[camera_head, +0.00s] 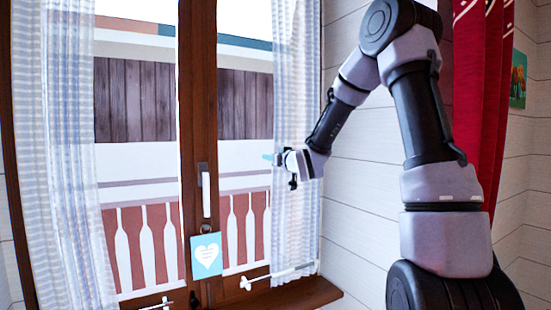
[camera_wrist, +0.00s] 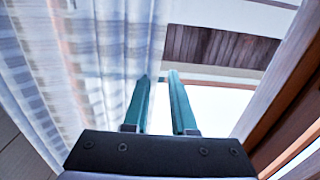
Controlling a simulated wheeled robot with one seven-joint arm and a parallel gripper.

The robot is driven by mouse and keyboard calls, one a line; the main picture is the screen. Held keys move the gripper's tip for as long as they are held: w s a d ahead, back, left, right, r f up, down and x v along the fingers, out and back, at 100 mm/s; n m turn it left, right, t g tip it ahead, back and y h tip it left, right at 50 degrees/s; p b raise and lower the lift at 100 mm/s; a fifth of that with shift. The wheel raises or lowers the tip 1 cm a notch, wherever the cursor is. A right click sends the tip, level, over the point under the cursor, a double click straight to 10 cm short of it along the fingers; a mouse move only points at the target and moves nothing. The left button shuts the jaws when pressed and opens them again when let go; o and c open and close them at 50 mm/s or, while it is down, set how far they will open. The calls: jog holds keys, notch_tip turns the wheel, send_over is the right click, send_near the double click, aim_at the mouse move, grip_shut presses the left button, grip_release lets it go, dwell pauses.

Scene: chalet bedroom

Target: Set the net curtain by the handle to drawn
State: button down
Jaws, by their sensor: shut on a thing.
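The right net curtain (camera_head: 297,80), sheer with pale stripes, hangs gathered at the right side of the window in the head view. The left net curtain (camera_head: 70,150) hangs gathered at the left side. The glass between them is uncovered. My gripper (camera_head: 268,157) is at the inner edge of the right curtain, about mid-height, with its teal fingers pointing left. In the wrist view, my gripper (camera_wrist: 158,76) is shut on the net curtain's edge, and the striped cloth (camera_wrist: 80,60) spreads to the left. I cannot make out a separate handle between the fingers.
A brown window frame (camera_head: 197,90) has a white latch (camera_head: 205,192) and a blue heart card (camera_head: 206,255). A white rod (camera_head: 275,277) crosses the lower right pane. A red curtain (camera_head: 478,100) hangs at right, behind my arm. Room in front of the glass is clear.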

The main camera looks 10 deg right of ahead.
jog(key=s+a, duration=0.1)
jog(key=a, duration=0.3)
jog(key=s+a, duration=0.1)
jog(key=a, duration=0.3)
jog(key=s+a, duration=0.1)
jog(key=a, duration=0.3)
jog(key=shift+s, duration=0.4)
jog(key=c, duration=0.7)
grip_release()
jog(key=v, duration=1)
jog(key=shift+s+d, duration=0.15)
jog(key=shift+s, duration=0.25)
